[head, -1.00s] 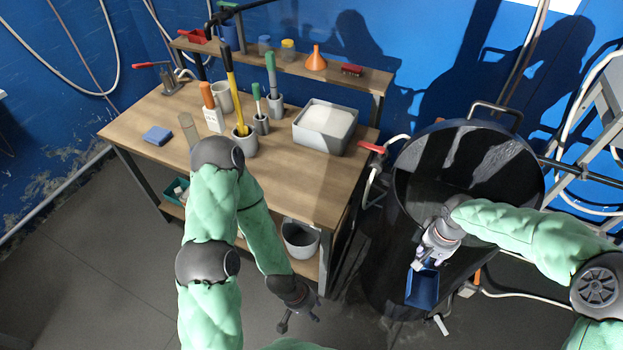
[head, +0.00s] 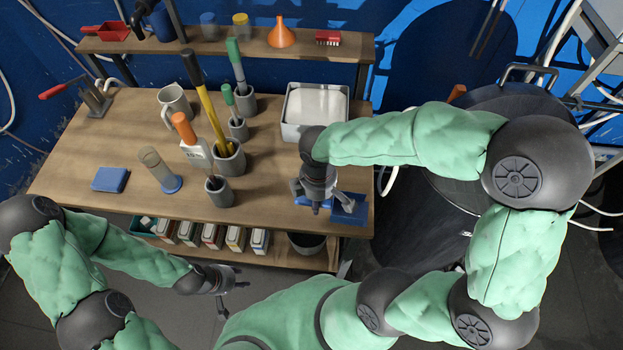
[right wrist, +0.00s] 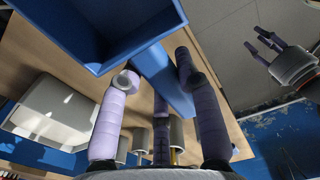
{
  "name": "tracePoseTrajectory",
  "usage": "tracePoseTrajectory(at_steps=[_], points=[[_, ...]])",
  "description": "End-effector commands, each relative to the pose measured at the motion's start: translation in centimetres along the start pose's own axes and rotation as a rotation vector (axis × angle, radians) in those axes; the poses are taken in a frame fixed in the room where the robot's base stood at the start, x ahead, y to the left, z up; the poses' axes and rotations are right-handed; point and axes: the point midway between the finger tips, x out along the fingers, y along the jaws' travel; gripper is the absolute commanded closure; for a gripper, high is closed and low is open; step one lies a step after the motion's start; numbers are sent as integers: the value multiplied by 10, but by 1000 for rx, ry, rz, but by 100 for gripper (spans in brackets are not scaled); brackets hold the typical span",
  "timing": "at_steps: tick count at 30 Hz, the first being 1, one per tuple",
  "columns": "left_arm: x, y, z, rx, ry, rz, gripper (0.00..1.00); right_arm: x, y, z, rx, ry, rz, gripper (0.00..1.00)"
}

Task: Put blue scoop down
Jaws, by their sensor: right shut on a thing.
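The blue scoop (head: 348,209) is at the front right edge of the wooden table (head: 270,196) in the head view. My right gripper (head: 317,200) is shut on its handle, above the table edge. In the right wrist view the scoop's hollow body (right wrist: 105,42) fills the upper left. Its handle (right wrist: 165,85) runs between the purple fingers. I cannot tell whether the scoop touches the tabletop. My left gripper (head: 236,293) is open and empty, low in front of the table. It also shows in the right wrist view (right wrist: 264,40).
A grey bin of white material (head: 288,130) stands behind my right gripper. Grey tool cups (head: 230,160), a cylinder with a blue base (head: 160,170) and a blue block (head: 110,179) stand left. The front middle tabletop is clear. A dark drum (head: 460,190) stands right.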

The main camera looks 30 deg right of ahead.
Motion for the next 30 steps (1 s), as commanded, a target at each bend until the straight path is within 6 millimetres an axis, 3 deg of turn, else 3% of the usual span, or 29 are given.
tracePoseTrajectory(at_steps=[5, 18, 24, 30], points=[[4, -1, 0, 0, -1, 0, 60, 4, -1, 0, -62, -1, 0, 100], [26, -10, -1, -1, 0, 0, 60, 45, 66, -55, -61, -3, -2, 100], [38, -14, -2, -1, 0, 0, 60, 77, 86, -71, -61, -2, -1, 100], [41, -15, -2, -1, 0, 0, 60, 89, 95, -78, -61, -1, 0, 100]])
